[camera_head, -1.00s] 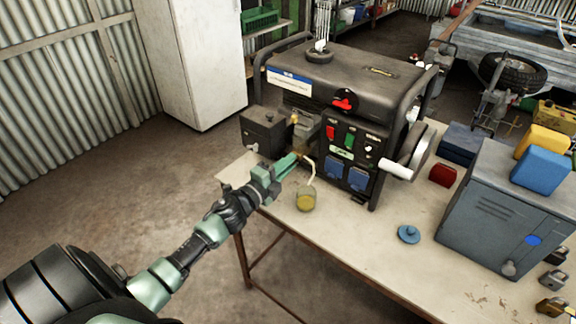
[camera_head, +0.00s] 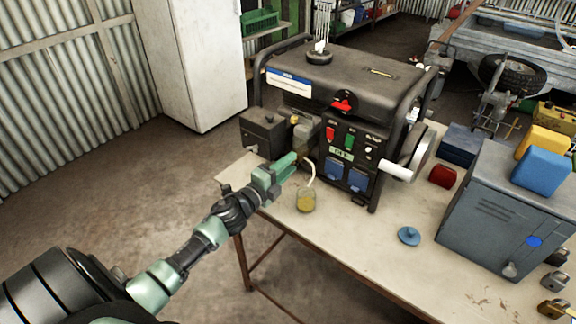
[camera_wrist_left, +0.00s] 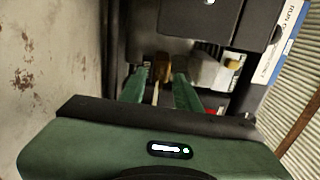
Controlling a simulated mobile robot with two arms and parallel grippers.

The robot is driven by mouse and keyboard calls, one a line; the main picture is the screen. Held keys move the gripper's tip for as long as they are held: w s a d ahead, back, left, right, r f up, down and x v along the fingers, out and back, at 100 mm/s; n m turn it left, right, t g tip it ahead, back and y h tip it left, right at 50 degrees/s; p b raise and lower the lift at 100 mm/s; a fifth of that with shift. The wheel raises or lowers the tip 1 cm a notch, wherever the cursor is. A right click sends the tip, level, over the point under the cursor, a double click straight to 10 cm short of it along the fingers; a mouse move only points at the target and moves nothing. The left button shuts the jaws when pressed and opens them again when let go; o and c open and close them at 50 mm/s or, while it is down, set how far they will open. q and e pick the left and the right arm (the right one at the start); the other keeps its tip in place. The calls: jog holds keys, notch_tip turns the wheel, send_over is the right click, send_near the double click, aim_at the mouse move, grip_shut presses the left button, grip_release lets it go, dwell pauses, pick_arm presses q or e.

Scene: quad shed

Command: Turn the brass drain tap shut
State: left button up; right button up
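The generator (camera_head: 350,75) stands on the workbench. My left gripper (camera_head: 293,160) is at its lower left side, in front of the carburettor area. In the left wrist view the two green fingers (camera_wrist_left: 160,88) are apart, with a gap between them. A small brownish, brass-coloured part (camera_wrist_left: 161,70), probably the drain tap, shows in that gap near the fingertips; contact cannot be told. In the head view the gripper hides this spot. A pale hose (camera_head: 312,170) runs down to a glass jar (camera_head: 306,202) with yellow liquid. My right gripper is not in view.
A black box (camera_head: 263,131) and a part with a yellowish knob (camera_wrist_left: 233,63) sit close to the fingers. The jar stands just right of and below the gripper. A blue lid (camera_head: 409,235) and grey cabinet (camera_head: 500,215) are on the bench (camera_head: 350,235).

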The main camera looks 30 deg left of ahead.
pick_arm(q)
jog(key=s+b, duration=0.1)
jog(key=s, duration=0.6)
jog(key=shift+s+a, duration=0.3)
jog(key=shift+s, duration=0.1)
